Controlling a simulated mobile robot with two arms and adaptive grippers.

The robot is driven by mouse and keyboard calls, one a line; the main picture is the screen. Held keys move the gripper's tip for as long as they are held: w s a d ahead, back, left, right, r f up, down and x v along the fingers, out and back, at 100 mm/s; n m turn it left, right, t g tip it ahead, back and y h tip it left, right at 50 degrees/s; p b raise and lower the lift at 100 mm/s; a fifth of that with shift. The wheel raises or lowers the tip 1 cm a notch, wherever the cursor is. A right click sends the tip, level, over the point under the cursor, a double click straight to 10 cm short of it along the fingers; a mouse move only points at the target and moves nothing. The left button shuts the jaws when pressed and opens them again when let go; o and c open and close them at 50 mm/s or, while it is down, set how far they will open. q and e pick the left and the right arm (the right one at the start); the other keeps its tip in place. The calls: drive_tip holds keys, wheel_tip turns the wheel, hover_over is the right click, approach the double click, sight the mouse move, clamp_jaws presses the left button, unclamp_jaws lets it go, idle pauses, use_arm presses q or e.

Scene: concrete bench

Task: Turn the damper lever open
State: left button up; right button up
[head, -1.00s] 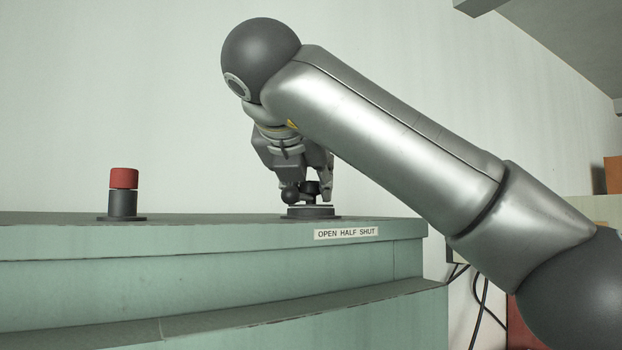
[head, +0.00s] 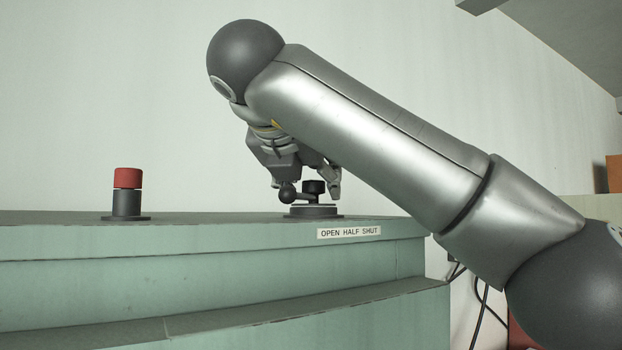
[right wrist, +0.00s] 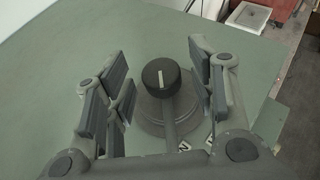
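The damper lever (head: 301,196) is a dark arm with a ball end and a round hub, on a round base on top of the green housing. In the right wrist view the hub (right wrist: 160,77) has a white line on top, and the arm runs down towards the palm. My right gripper (head: 306,182) is open around the lever; its fingers in the right wrist view (right wrist: 160,82) stand apart from the hub on both sides. My left gripper is out of view.
A red-topped button (head: 127,178) on a dark post stands on the green housing (head: 200,240), left of the lever. The housing top between them is clear. Dark cables (head: 484,305) hang beyond the housing's right end. A pale wall is behind.

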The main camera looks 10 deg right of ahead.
drive_tip(key=shift+s, duration=0.1)
drive_tip(key=v, duration=1.1)
drive_tip(key=shift+s+a+r, duration=0.15)
drive_tip(key=shift+s+r, duration=0.1)
drive_tip(key=shift+s, duration=0.05)
